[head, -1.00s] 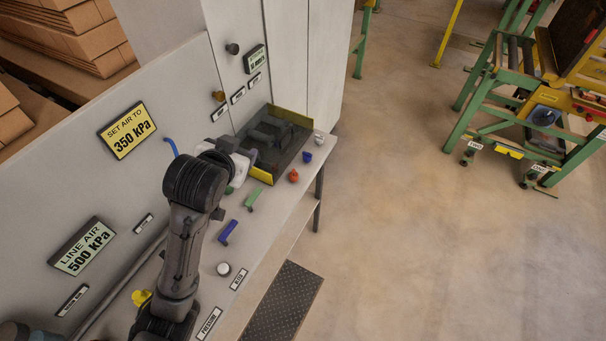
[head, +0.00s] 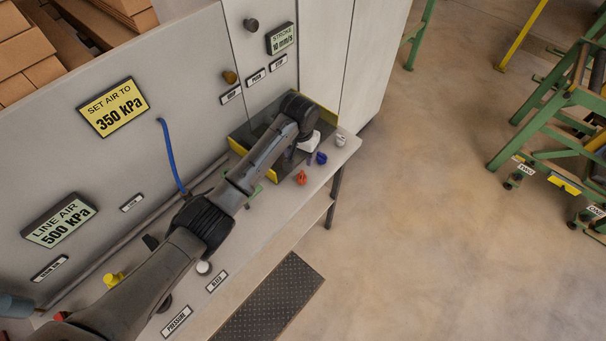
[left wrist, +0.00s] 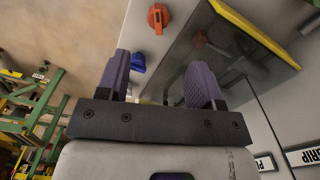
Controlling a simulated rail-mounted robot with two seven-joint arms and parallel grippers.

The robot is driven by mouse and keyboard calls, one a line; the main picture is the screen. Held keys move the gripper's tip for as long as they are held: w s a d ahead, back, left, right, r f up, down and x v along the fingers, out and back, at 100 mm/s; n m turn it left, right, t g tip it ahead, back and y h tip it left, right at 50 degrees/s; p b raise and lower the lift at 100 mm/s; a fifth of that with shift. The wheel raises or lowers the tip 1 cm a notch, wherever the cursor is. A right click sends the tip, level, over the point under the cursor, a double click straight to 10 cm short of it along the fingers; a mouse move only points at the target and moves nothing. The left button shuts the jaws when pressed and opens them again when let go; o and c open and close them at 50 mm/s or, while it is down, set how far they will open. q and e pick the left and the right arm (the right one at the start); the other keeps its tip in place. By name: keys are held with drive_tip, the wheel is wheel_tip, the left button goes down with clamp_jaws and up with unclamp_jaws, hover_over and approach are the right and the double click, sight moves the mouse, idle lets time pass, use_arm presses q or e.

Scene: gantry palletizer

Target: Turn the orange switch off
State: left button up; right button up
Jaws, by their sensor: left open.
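The orange switch (head: 301,178) is a small rotary knob on the bench's front edge. It also shows at the top of the left wrist view (left wrist: 158,18), beyond the fingertips and apart from them. My left gripper (left wrist: 157,75) has two purple fingers spread apart with nothing between them. In the left wrist view the blue knob (left wrist: 138,62) shows beside the left finger. My right gripper is not in view.
A grey knob (head: 341,140) stands at the bench's far corner. A panel with signs (head: 113,107) backs the bench.

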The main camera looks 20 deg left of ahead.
sight(301, 177)
use_arm(q)
wheel_tip(301, 177, down, 12)
drive_tip(key=shift+w+d+r+b, duration=0.1)
drive_tip(key=shift+b, duration=0.45)
drive_tip(key=shift+c, duration=0.3)
